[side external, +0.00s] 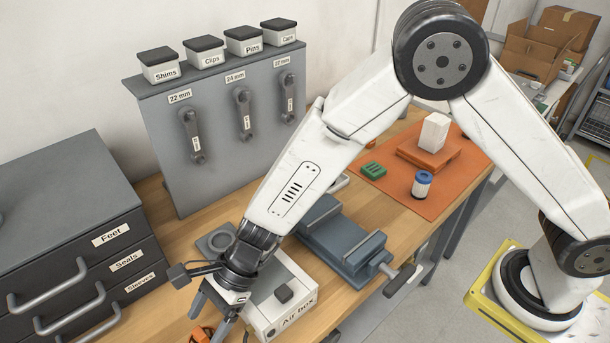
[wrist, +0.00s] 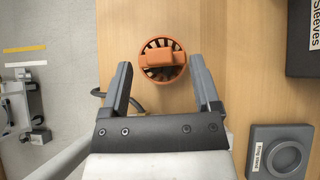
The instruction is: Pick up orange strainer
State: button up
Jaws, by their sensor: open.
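The orange strainer (wrist: 162,61) is a round slotted cup with a raised bar across its top. It stands on the wooden table in the wrist view, just beyond and between my fingertips. In the side external view only part of the orange strainer (side external: 201,334) shows at the bottom edge, beside my fingers. My gripper (wrist: 161,72) is open and empty, with one finger to each side of the strainer's near part. In the side external view my gripper (side external: 208,318) points down near the table's front. I cannot tell its height above the strainer.
The Air box (side external: 283,318) stands close to the right of my gripper. A drawer cabinet (side external: 75,220) stands at the left, a vise (side external: 342,243) to the right. A grey ring stand (wrist: 262,132) lies right of the strainer in the wrist view. Bare wood surrounds the strainer.

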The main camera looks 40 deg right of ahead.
aim_at(199, 333)
jog(key=shift+x, duration=1.55)
grip_shut()
